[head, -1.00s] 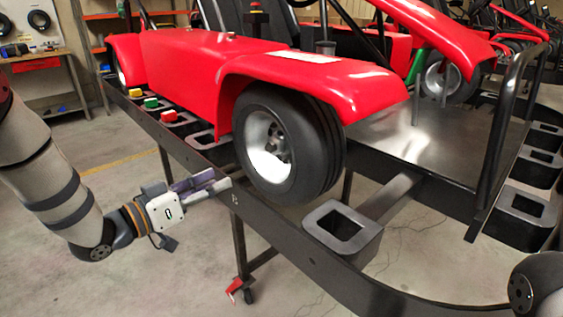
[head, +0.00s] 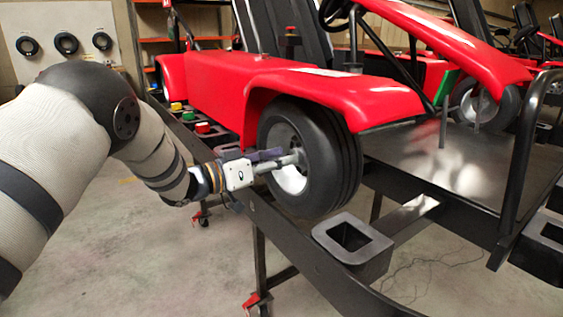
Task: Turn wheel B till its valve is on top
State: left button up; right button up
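Wheel B (head: 345,165), a black tyre on a silver rim, sits at the front corner of the red kart, under its red fender (head: 325,98). The letter B, seen on the stand rail below this wheel a second ago, is not legible now. My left gripper (head: 297,158) reaches in from the left, with its fingertips in front of the silver rim near the hub. I cannot tell whether the fingers touch the rim or are closed on part of it. They hide part of the rim, and I cannot make out the valve. My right gripper is out of view.
The black stand rail (head: 290,240) runs just below the wheel, with an open square black holder (head: 352,238) at right. Coloured buttons (head: 189,116) line the rail further back. A black upright bar (head: 522,160) stands at right. The floor at lower left is clear.

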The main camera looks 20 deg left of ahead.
pick_arm(q)
jog(key=shift+w+d, duration=0.2)
jog(key=shift+w, duration=0.05)
grip_shut()
jog(key=shift+a+n+p, duration=0.1)
jog(key=shift+n+p, duration=0.8)
jog(key=shift+n, duration=2.2)
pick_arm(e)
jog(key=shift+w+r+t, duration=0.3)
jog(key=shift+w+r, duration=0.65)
pick_arm(q)
jog(key=shift+n, duration=0.3)
